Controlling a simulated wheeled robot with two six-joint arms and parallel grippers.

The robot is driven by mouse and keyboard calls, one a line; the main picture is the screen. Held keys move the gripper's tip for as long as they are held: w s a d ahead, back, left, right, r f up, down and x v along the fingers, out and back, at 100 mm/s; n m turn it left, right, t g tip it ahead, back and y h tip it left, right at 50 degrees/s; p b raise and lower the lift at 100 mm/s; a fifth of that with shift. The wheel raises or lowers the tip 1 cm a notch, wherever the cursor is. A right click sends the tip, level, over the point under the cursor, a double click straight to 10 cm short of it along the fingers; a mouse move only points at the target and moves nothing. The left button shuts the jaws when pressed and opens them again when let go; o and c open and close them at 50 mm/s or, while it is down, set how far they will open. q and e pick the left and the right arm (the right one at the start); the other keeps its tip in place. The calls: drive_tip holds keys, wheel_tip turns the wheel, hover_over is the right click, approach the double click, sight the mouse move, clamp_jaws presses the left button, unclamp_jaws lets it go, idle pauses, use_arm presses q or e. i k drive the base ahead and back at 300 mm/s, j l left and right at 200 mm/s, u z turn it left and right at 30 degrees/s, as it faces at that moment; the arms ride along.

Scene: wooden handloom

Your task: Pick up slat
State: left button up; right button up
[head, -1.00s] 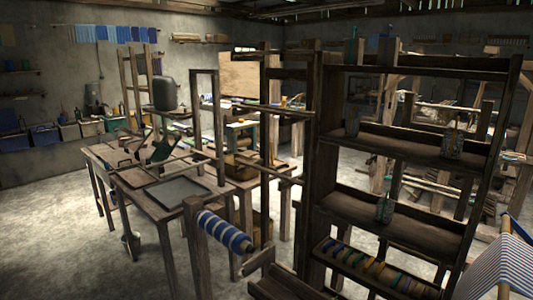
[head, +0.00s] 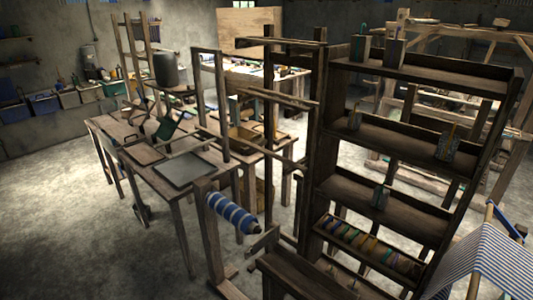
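Neither of my grippers is in view. I cannot pick out with certainty which piece is the slat. Thin wooden bars (head: 278,94) stick out level from the upright wooden frame left of the shelf, and another bar (head: 268,156) sits lower down. A roll of blue and white striped cloth (head: 232,212) is mounted on a low post in front.
A wooden table (head: 150,173) with a dark flat tray (head: 186,169) stands at left centre. Striped cloth (head: 490,262) hangs over a frame at the lower right. A wooden loom frame (head: 455,55) stands behind the shelf. The concrete floor at left (head: 60,235) is clear.

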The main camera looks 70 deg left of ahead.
sight(300, 168)
drive_tip(key=k+j, duration=0.2)
drive_tip(key=j, duration=0.2)
drive_tip(key=k+j, duration=0.2)
drive_tip(key=j, duration=0.2)
drive_tip(key=k+j+z, duration=0.1)
drive_tip(key=j, duration=0.3)
drive_tip(key=k+j, duration=0.4)
drive_tip(key=j, duration=0.3)
drive_tip(key=j+z, duration=0.1)
drive_tip(key=j, duration=0.3)
drive_tip(key=k+j, duration=0.15)
drive_tip(key=j, duration=0.2)
drive_tip(key=i+j, duration=0.1)
drive_tip(key=j, duration=0.25)
drive_tip(key=i+j, duration=0.1)
drive_tip(key=j, duration=0.3)
drive_tip(key=i+j+z, duration=0.1)
drive_tip(key=j, duration=0.25)
drive_tip(key=i+l+u, duration=0.1)
drive_tip(key=l+u, duration=0.2)
drive_tip(key=j+z, duration=0.3)
drive_tip(key=k+j, duration=0.05)
drive_tip(key=j, duration=0.05)
